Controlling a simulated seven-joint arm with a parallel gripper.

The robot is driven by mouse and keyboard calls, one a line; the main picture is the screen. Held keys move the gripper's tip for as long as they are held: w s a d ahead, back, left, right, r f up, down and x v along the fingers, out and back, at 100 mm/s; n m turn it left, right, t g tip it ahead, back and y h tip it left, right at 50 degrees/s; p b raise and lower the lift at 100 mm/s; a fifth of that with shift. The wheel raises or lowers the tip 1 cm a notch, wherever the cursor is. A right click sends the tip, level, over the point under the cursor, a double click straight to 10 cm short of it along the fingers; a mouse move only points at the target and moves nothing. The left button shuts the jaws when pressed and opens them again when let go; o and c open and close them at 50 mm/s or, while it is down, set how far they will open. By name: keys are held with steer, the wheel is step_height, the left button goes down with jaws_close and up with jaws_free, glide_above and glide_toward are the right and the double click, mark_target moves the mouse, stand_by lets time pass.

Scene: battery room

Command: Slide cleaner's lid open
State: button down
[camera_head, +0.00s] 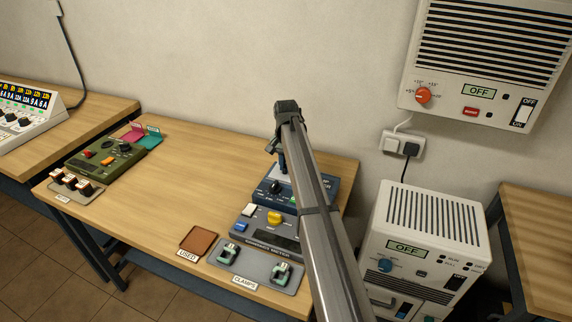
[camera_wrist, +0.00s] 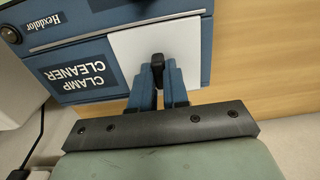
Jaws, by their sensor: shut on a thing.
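The clamp cleaner (camera_wrist: 112,55) is a blue box with a dark name label, at the upper left of the wrist view. In the head view it stands at the right rear of the middle table (camera_head: 322,184), partly hidden by my arm. Its pale flat lid (camera_wrist: 128,45) carries a small black handle (camera_wrist: 157,60). My gripper (camera_wrist: 160,74) is shut on this handle, with its blue fingers on either side of it. In the head view my gripper (camera_head: 283,166) points down at the cleaner. I cannot tell whether any opening shows beside the lid.
A contact meter (camera_head: 268,225) stands in front of the cleaner. Two green clamps lie on a grey tray (camera_head: 255,268) near the front edge, beside a brown pad (camera_head: 198,241). A green device (camera_head: 105,158) stands at the left. The table's middle is clear.

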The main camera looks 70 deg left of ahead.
stand_by(0.3)
steer(key=w+d, duration=0.6)
steer(key=shift+w+d, duration=0.3)
steer(key=c, duration=1.1)
jaws_free()
step_height(320, 180, up, 14)
steer(key=shift+f, duration=0.1)
